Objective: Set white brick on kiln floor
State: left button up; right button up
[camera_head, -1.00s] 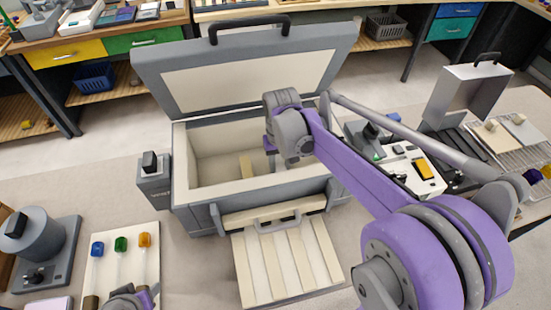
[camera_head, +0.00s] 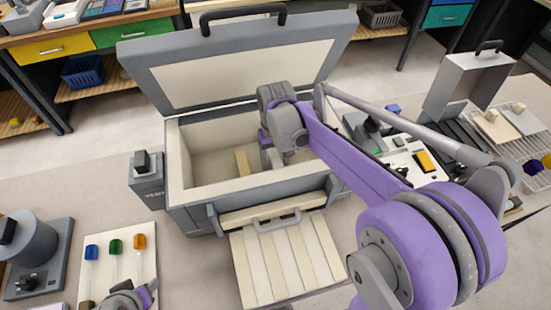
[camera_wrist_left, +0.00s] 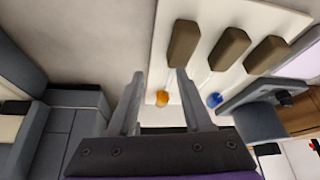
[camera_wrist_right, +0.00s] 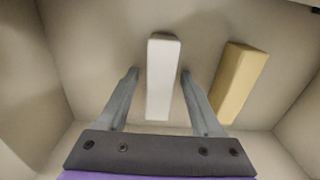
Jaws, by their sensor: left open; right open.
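The kiln (camera_head: 250,185) stands open with its lid (camera_head: 240,65) raised. In the right wrist view the white brick (camera_wrist_right: 163,78) lies on the pale kiln floor (camera_wrist_right: 95,40). My right gripper (camera_wrist_right: 159,75) is open, with one finger on each side of the brick and a gap showing at both. In the head view its fingers reach down inside the kiln, and the white brick is hidden there. A yellow brick (camera_wrist_right: 238,82) lies to its right; it also shows in the head view (camera_head: 243,163). My left gripper (camera_wrist_left: 157,85) is open and empty.
A white board (camera_head: 118,262) with blue, green and orange capped rods lies at the left, near my left gripper. A slatted panel (camera_head: 285,262) is in front of the kiln. A control box (camera_head: 147,180) is on the kiln's left side. Instruments and a rack crowd the right.

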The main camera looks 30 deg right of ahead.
aim_at(276, 158)
jog(key=shift+r+p, duration=0.35)
jog(key=shift+r, duration=3.6)
